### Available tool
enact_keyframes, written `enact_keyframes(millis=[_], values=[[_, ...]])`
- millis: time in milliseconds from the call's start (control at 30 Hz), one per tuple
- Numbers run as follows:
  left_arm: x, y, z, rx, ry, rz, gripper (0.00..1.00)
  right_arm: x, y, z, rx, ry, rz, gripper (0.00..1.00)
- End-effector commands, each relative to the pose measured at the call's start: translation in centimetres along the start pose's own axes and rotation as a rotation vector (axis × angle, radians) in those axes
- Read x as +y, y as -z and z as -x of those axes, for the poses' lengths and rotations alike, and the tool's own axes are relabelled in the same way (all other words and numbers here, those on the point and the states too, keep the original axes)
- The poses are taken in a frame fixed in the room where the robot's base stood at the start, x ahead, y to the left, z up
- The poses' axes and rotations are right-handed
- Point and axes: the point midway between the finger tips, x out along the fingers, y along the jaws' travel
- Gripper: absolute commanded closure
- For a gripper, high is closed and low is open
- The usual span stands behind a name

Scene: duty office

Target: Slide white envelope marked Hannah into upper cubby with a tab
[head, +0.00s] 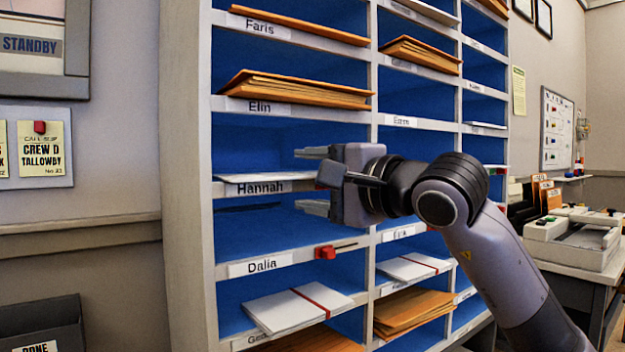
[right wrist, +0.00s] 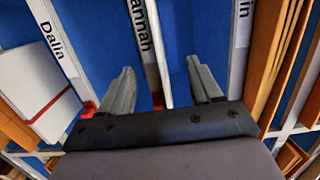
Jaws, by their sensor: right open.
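A white envelope (head: 250,177) lies flat in the cubby labelled Hannah (head: 260,188), its front edge near the shelf lip. In the right wrist view a white edge (right wrist: 161,50), likely the same envelope, runs beside the Hannah label. No writing on it is readable. My right gripper (head: 303,180) is open at the front of this cubby, one finger above the shelf and one below. In the right wrist view the gripper (right wrist: 160,66) straddles the shelf edge, not closed on it. A red tab (right wrist: 158,99) shows at the Hannah shelf edge. My left gripper is not in view.
Another red tab (head: 325,252) sits on the Dalia shelf edge. The Elin cubby above holds orange envelopes (head: 290,88). White envelopes with a red band (head: 298,307) lie below Dalia. A desk with trays (head: 575,240) stands at right.

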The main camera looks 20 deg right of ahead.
Motion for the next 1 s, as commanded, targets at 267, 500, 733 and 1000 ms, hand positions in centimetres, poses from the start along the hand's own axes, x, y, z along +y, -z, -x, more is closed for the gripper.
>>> enact_keyframes(millis=[267, 500, 733, 1000], values=[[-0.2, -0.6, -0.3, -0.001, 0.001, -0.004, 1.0, 0.1, -0.1, 1.1, 0.001, 0.001, 0.002, 0.36], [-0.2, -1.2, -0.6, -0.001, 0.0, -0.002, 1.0, 0.2, -0.4, 2.5, 0.001, 0.001, 0.002, 0.36], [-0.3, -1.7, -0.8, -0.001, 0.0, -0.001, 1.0, 0.2, -0.6, 3.9, 0.0, 0.001, 0.001, 0.36], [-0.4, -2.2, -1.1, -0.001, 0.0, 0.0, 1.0, 0.2, -0.8, 5.5, 0.0, 0.001, 0.001, 0.36]])
